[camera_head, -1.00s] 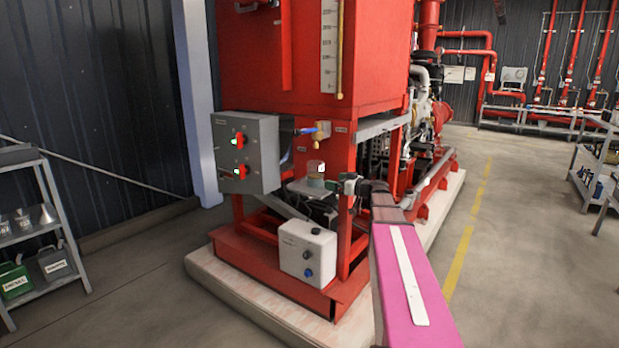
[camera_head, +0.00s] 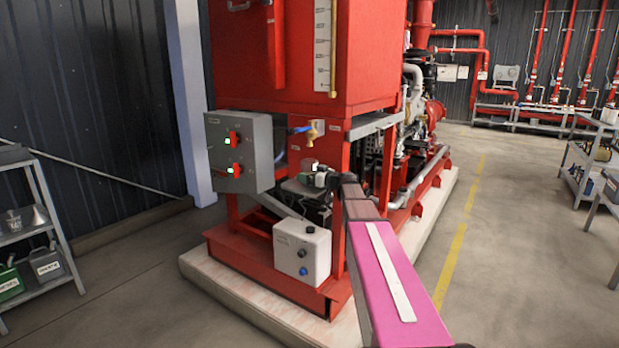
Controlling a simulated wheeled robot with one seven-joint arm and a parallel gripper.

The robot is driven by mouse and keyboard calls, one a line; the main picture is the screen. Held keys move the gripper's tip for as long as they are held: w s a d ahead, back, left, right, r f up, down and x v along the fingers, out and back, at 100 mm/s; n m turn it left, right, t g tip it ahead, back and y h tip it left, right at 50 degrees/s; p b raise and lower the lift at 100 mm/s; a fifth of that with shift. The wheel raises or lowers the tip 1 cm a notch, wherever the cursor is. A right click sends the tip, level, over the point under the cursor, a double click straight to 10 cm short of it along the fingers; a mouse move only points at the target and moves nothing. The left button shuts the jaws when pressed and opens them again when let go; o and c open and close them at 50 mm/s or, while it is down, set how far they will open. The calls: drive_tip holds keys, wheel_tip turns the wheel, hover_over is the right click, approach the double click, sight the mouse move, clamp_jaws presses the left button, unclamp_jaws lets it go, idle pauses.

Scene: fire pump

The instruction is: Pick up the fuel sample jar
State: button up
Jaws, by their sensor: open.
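The fuel sample jar (camera_head: 308,164) stands on a small grey shelf (camera_head: 295,189) at the front of the red frame, below the brass tap (camera_head: 312,134). Only its upper part shows; my gripper hides the rest. My gripper (camera_head: 307,179) is open, small and dark in the picture, at the end of my pink-topped arm. It is level with the jar and overlaps it in view. I cannot tell whether the jar is between the fingers or just behind them.
A grey control box (camera_head: 240,151) with green-lit switches is left of the shelf. A white box (camera_head: 302,250) sits below. The red tank (camera_head: 295,60) is above. A shelf rack (camera_head: 38,235) stands at left.

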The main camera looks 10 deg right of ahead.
drive_tip(key=c, duration=1.3)
